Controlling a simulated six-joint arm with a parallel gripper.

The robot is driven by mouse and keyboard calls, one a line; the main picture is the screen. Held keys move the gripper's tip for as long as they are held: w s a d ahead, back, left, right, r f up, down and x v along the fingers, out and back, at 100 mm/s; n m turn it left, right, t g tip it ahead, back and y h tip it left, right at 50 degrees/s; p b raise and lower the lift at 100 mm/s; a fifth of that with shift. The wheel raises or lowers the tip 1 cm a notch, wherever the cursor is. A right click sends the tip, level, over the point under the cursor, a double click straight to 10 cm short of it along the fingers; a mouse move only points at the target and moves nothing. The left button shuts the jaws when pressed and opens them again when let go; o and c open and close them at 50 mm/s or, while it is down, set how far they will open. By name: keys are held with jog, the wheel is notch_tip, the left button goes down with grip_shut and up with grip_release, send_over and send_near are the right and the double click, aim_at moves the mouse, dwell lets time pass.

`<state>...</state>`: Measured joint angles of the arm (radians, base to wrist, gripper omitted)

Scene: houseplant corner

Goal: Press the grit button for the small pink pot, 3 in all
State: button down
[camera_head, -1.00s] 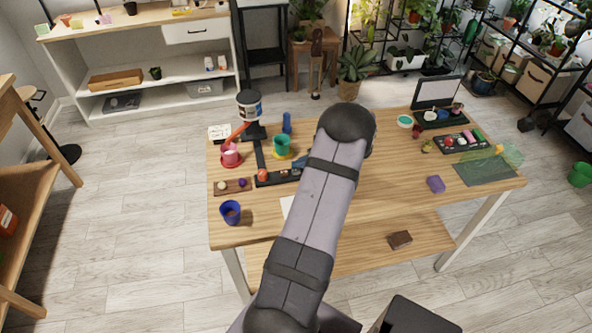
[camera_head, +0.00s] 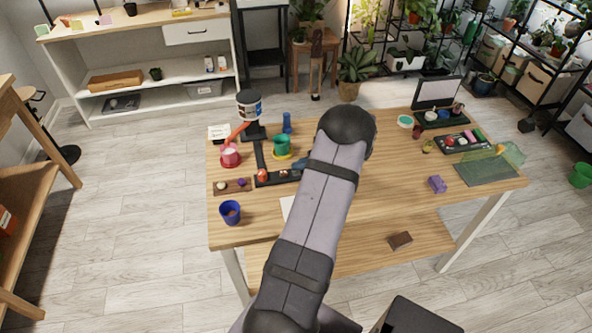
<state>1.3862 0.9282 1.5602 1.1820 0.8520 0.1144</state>
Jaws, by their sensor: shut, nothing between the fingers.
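The small pink pot (camera_head: 230,155) stands upright on a red saucer at the table's left side, below the lower end of an orange chute (camera_head: 237,133). The chute runs down from a dispenser with a white and dark jar (camera_head: 249,104). A black button strip (camera_head: 272,180) lies in front, with a red button (camera_head: 263,173) at its left end and a paler spot beside it. Its right end is hidden by my arm. Only a blue-dark bit of my gripper (camera_head: 299,163) shows past my arm, shut and just above the strip. I cannot tell whether it touches a button.
A green pot (camera_head: 282,144) on a yellow saucer stands behind the strip, with a blue bottle (camera_head: 287,122) beyond. A blue pot (camera_head: 230,212) and a small brown tray (camera_head: 233,187) are at the left front. The table's right middle is mostly clear, with a purple block (camera_head: 437,184).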

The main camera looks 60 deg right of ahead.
jog(key=shift+r+p, duration=0.5)
jog(key=shift+r, duration=0.4)
jog(key=shift+r+p, duration=1.6)
jog(key=shift+r, duration=0.9)
dwell(0.9)
notch_tip(320, 180, up, 4)
jog(key=p, duration=0.4)
jog(key=shift+f, duration=0.1)
jog(key=shift+f, duration=0.15)
jog(key=b, duration=0.6)
send_over(299, 173)
jog(key=shift+d+f, duration=0.1)
jog(key=shift+f, duration=4.2)
